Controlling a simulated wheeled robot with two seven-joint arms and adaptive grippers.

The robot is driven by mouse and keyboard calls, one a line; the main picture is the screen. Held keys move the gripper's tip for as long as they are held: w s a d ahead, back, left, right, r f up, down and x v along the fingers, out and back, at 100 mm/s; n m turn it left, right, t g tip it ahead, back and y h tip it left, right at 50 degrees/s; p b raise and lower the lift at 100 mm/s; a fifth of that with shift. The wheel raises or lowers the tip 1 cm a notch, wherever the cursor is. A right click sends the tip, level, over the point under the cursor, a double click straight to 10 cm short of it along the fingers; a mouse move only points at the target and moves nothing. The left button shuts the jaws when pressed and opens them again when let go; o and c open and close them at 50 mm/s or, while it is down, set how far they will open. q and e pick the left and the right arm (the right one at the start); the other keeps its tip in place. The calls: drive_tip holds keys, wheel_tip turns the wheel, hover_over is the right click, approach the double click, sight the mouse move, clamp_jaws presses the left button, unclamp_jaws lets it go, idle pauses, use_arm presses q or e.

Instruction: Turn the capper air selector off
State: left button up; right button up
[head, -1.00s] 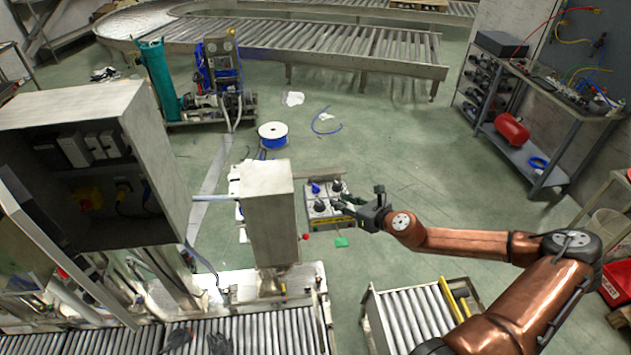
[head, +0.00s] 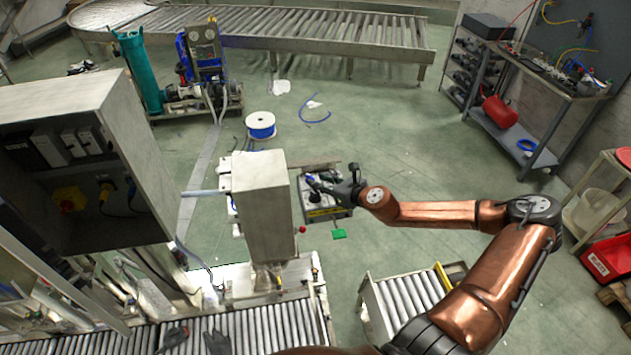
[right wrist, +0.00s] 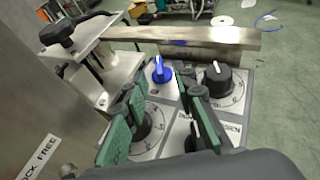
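A grey selector panel (head: 330,212) stands beside the steel column in the head view. In the right wrist view it carries a blue knob (right wrist: 161,72) with a white pointer line and several black knobs, among them one at the right (right wrist: 217,78) and one at the lower left (right wrist: 147,126). The panel lettering is too small to read fully. My right gripper (head: 317,182) is over the panel. In the right wrist view its green-padded fingers (right wrist: 160,88) are apart, with the blue knob showing beyond and between the tips; contact cannot be told.
The steel column (head: 263,210) stands close left of the panel. A bare metal bar (right wrist: 190,36) runs behind the knobs, and a black clamp handle (right wrist: 62,30) is at the left. A short roller conveyor (head: 405,305) is in front.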

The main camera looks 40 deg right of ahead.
drive_tip(key=shift+x, duration=1.3)
clamp_jaws()
